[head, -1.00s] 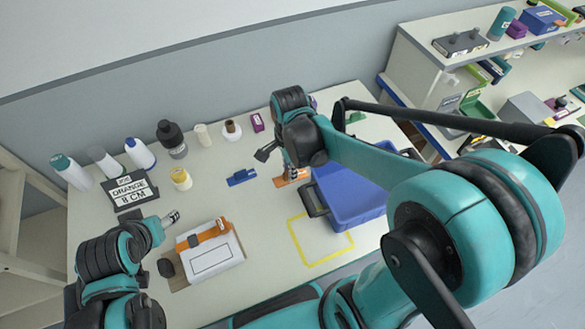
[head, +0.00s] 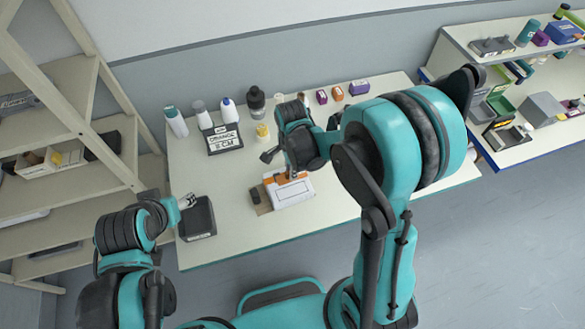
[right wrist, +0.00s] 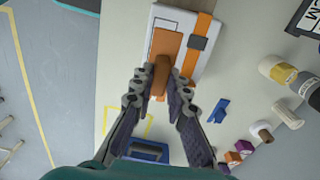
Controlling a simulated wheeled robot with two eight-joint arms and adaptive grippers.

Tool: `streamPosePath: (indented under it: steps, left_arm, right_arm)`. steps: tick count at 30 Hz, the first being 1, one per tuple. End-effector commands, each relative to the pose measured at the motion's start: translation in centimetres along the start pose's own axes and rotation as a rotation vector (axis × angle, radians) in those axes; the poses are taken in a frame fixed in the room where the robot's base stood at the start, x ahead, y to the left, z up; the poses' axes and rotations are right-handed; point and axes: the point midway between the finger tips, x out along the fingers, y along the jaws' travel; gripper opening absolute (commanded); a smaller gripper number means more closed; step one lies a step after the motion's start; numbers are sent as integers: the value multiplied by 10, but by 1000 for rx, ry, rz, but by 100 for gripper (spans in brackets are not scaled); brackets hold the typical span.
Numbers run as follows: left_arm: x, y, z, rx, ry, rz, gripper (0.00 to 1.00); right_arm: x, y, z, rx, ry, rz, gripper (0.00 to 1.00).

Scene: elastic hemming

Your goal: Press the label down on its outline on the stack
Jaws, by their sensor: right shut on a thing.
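The stack (head: 296,195) is white with an orange band around it and lies on the table. In the right wrist view, the stack (right wrist: 213,62) shows its band and a dark clip. My right gripper (right wrist: 160,84) is shut on the raised brown-orange part of the orange label (right wrist: 165,44), which lies over the outlined area of the stack's top. Part of the dark outline (right wrist: 175,23) shows beyond the label. Whether the label touches the stack everywhere is unclear. My left gripper (head: 187,201) is beside a dark box at the table's left edge; its jaws are too small to read.
A sign (head: 222,138) and several bottles (head: 228,110) stand at the back left. A yellow jar (head: 262,132) stands behind the stack. A blue clip (right wrist: 219,111) and a blue bin (right wrist: 148,150) show in the right wrist view. Shelves (head: 60,120) stand left.

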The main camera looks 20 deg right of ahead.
Motion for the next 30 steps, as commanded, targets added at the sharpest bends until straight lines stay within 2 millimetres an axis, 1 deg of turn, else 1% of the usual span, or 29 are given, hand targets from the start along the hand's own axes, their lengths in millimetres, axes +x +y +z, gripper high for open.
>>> streamPosePath:
  steps: [11, 17, 24, 30]
  left_arm:
    - [4, 0, 3, 0, 0, 0, 59]
    - [15, 0, 11, 0, 0, 0, 59]
    - [34, 0, 24, 0, 0, 0, 59]
    - [45, 0, 32, 0, 0, 0, 59]
  right_arm:
    - [2, 0, 0, 0, 0, 0, 0]
    - [16, 0, 0, 0, 0, 0, 0]
    - [41, 0, 0, 0, 0, 0, 0]
    - [56, 0, 0, 0, 0, 0, 0]
